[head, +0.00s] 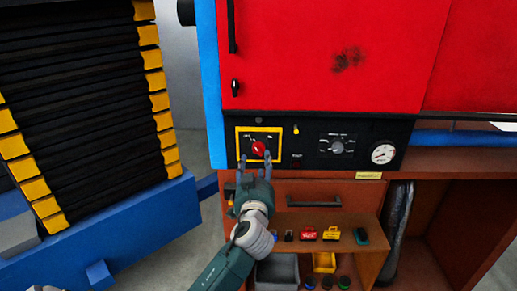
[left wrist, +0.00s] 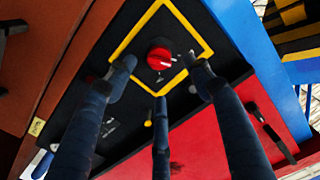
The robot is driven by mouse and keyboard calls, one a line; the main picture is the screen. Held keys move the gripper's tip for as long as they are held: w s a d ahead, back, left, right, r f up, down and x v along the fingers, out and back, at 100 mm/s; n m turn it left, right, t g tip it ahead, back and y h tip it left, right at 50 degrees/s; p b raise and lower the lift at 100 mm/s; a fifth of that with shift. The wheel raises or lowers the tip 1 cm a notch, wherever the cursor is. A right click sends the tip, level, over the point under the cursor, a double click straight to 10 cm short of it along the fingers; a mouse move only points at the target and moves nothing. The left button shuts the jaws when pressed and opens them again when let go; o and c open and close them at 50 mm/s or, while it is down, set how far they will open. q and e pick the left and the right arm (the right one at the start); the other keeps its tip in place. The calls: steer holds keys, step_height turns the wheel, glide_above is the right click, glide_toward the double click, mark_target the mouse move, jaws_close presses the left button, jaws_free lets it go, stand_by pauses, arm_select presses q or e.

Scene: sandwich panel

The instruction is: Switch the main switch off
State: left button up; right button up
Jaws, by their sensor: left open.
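The main switch is a red rotary knob (head: 258,148) inside a yellow square frame on the black control panel (head: 310,133). In the left wrist view the red knob (left wrist: 160,57) shows a white mark on its right side. My left gripper (head: 256,160) is in front of the knob, just below it in the head view. Its fingers are open, spread around the knob's position, in the left wrist view (left wrist: 160,85). Nothing is between the fingertips except the view of the knob; I cannot tell whether they touch it.
A grey rotary dial (head: 337,147) and a round gauge (head: 383,153) sit to the right on the panel. A red cabinet door (head: 330,60) is above. Below are a drawer handle (head: 314,203) and a shelf with small items. A blue-framed machine (head: 110,250) stands left.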

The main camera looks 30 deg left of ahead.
mark_target(258, 152)
arm_select(q)
steer(key=p+x, duration=0.1)
steer(key=x, duration=0.5)
steer(key=shift+w+p, duration=0.2)
steer(key=shift+p, duration=0.2)
steer(key=shift+w+a+f, duration=0.1)
steer(key=shift+w+a, duration=0.15)
steer(key=shift+w, duration=0.15)
